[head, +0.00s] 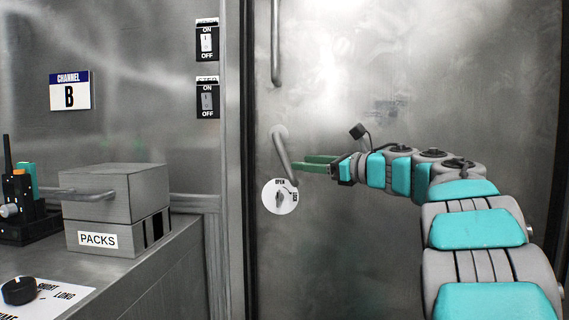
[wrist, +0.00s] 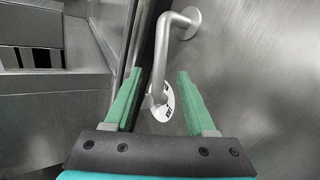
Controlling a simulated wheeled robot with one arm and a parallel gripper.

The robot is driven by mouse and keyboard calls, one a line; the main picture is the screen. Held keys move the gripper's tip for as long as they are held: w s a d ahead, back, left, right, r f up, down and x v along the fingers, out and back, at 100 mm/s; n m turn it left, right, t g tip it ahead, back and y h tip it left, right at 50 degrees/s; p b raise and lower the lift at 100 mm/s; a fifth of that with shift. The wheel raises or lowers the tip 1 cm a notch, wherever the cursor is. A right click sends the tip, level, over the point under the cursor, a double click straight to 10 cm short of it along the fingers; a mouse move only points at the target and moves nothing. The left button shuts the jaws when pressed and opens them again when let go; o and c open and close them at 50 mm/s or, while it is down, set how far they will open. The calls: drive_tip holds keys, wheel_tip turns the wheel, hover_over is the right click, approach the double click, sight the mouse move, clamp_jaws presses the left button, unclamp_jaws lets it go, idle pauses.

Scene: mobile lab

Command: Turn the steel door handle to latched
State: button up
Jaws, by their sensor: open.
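The steel door handle (head: 285,158) is a bent lever on a round mount on the grey metal door. It hangs down, its lower end leaning slightly right. A round white plate (head: 271,202) marked OPEN, with a second word too small to read, sits at its lower end. My gripper (head: 304,163) comes in from the right with its green fingertips at the lower lever. In the wrist view the handle (wrist: 162,55) runs down between the spread fingers of my gripper (wrist: 160,76). The jaws are open; I cannot tell whether either finger touches the lever.
A long vertical bar (head: 275,45) is fixed higher on the door. Two ON/OFF switches (head: 207,98) are on the frame left of it. A grey PACKS box (head: 125,190) stands on the counter at left. The door right of the handle is mostly bare.

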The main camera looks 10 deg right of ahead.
sight(285, 160)
drive_tip(key=x, duration=0.7)
drive_tip(key=shift+a+r+p, duration=0.1)
drive_tip(key=shift+p, duration=0.3)
drive_tip(key=shift+c, duration=0.4)
clamp_jaws()
idle(0.6)
